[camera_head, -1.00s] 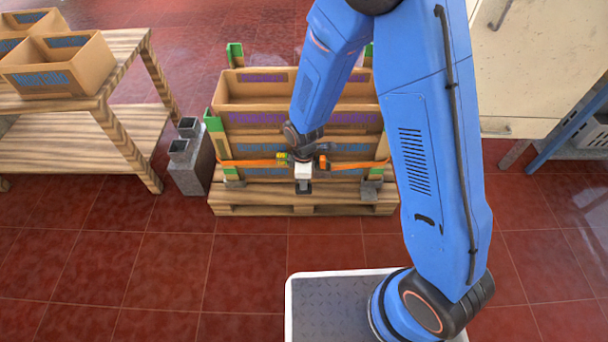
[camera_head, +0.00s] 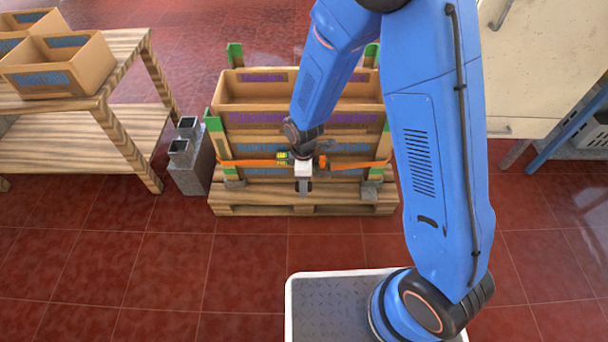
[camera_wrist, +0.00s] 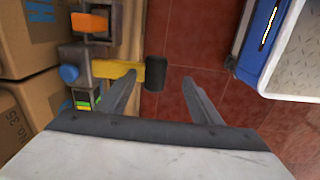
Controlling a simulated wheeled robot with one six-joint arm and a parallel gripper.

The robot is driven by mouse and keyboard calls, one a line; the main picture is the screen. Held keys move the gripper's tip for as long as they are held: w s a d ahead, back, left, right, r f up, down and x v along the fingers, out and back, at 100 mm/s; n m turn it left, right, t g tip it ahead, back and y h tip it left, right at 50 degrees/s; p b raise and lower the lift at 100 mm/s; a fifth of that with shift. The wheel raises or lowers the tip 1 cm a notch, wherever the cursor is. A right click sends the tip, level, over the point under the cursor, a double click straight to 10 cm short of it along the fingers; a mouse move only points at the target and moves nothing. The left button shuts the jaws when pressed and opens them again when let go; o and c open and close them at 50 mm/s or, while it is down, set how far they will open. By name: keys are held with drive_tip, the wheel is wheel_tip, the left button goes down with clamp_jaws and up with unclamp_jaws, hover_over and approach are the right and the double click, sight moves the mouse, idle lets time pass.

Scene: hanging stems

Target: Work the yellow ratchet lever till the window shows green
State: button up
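The yellow ratchet lever (camera_wrist: 118,70) sticks out to the right from the ratchet body (camera_wrist: 78,60) in the wrist view and ends in a black grip (camera_wrist: 155,73). A blue knob (camera_wrist: 69,73) sits on the body. Below it is a small window-like patch (camera_wrist: 84,104) with green and some yellow; its exact reading is too small to tell. My gripper (camera_wrist: 160,76) is open, its fingertips apart on either side of the black grip; contact cannot be told. In the head view my gripper (camera_head: 303,185) is in front of the strapped crates, beside the ratchet (camera_head: 283,157).
An orange strap (camera_head: 245,163) runs around the crates (camera_head: 250,122) on a wooden pallet (camera_head: 255,203). Green-topped posts stand at the corners. A grey block with square tubes (camera_head: 190,165) and a wooden table (camera_head: 75,150) are to the left. The red floor in front is clear.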

drive_tip(key=shift+r, duration=0.1)
wheel_tip(320, 180, up, 9)
idle(1.2)
drive_tip(key=shift+d, duration=0.1)
